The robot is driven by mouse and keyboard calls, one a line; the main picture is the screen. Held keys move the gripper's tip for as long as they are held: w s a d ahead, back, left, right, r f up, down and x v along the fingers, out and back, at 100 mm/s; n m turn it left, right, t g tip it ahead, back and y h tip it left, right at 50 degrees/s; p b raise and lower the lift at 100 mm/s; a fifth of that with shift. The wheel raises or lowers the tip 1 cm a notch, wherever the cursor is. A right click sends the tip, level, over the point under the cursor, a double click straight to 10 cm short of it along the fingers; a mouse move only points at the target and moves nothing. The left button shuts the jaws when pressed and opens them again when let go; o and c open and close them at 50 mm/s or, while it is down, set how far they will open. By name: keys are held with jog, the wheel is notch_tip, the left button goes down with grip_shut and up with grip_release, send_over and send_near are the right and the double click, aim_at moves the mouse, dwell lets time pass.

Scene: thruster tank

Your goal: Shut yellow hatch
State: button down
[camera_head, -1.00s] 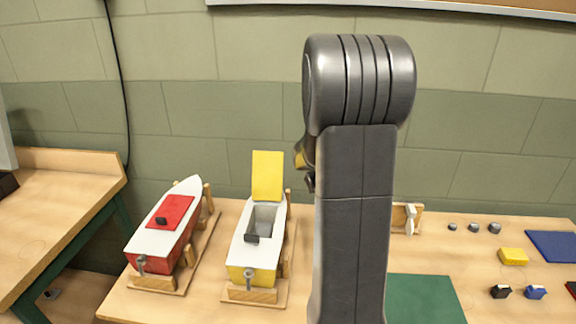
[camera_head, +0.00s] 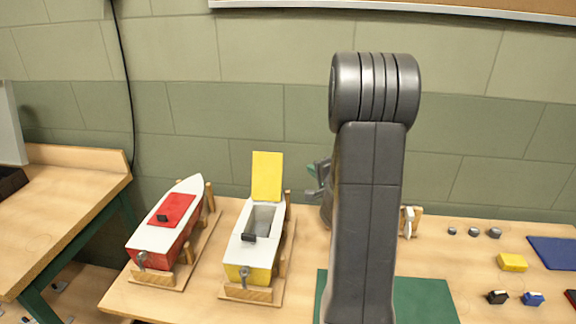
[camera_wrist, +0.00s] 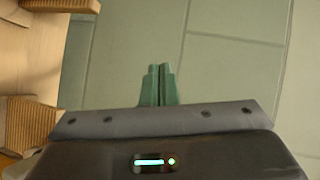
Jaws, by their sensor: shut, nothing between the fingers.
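The yellow hatch (camera_head: 267,176) stands open, upright at the far end of the white deck of the yellow-hulled boat (camera_head: 238,272). The grey compartment (camera_head: 263,218) below it is uncovered, and a small black piece (camera_head: 249,237) sits at its near edge. My gripper (camera_head: 312,170) is to the right of the hatch, apart from it and partly hidden behind my arm. In the wrist view my green fingers (camera_wrist: 158,85) are together with nothing between them, against the wall. I cannot make out the hatch in the wrist view.
A red boat (camera_head: 165,220) with its red hatch down stands on a wooden cradle to the left. A green mat (camera_head: 425,298), a yellow block (camera_head: 511,261) and several small parts lie on the right of the bench. The tiled wall (camera_head: 230,110) rises behind.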

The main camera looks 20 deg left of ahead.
aim_at(268, 176)
jog(key=shift+s+a+m+g+y+p, duration=0.1)
jog(key=shift+a+m+g+y+p, duration=0.3)
jog(key=shift+a, duration=1.85)
jog(key=shift+s+a+m+g+y+p, duration=0.1)
jog(key=shift+a+m+y+p, duration=0.45)
jog(key=shift+a, duration=1.7)
jog(key=shift+f, duration=0.1)
